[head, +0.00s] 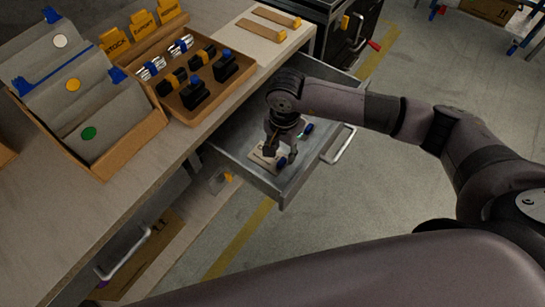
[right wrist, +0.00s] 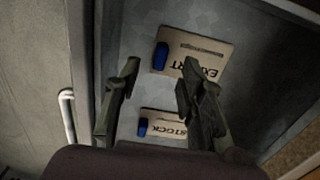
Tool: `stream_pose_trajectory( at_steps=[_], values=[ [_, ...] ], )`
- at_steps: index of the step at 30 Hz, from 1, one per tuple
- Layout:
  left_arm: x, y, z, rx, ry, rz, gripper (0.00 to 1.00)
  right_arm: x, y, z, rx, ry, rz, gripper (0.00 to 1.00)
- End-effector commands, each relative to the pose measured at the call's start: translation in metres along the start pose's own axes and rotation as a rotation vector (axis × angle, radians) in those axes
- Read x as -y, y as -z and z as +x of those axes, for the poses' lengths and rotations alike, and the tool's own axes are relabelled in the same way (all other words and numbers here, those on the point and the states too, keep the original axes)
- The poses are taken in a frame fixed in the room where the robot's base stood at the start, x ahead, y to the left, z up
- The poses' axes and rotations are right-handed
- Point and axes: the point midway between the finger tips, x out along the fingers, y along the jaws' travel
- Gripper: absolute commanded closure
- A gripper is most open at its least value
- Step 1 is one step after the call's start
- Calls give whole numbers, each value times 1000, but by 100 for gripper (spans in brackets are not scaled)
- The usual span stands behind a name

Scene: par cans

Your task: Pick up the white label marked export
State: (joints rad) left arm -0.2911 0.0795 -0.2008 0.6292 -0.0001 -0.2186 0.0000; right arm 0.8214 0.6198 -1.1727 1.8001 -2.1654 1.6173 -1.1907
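The export label (right wrist: 200,55), a pale card with a blue tab at one end, lies in the open drawer; its print is upside down in the right wrist view. In the head view this label (head: 262,159) is partly hidden by my right gripper (head: 279,152). My right gripper (right wrist: 158,90) is open above the drawer floor, and one finger overlaps the edge of the label's print. No hold on the label shows. A similar label marked stock (right wrist: 168,125) lies beside it, lower in the wrist view. My left gripper is not in view.
The open drawer (head: 243,172) has a handle (head: 338,146) on its front, and its walls surround the labels.

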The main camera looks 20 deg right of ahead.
Motion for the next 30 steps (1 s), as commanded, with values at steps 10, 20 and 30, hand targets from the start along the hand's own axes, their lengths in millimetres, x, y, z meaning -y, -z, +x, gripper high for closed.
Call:
stream_pose_trajectory(
  at_steps=[10, 20, 30],
  values=[
    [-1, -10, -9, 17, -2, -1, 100, 1, 1, 44, 2, -2, 0, 63],
    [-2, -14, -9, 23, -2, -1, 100, 1, 1, 46, 1, -1, -1, 69],
    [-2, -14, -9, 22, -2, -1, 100, 1, 2, 46, 1, -1, 0, 92]
  ],
)
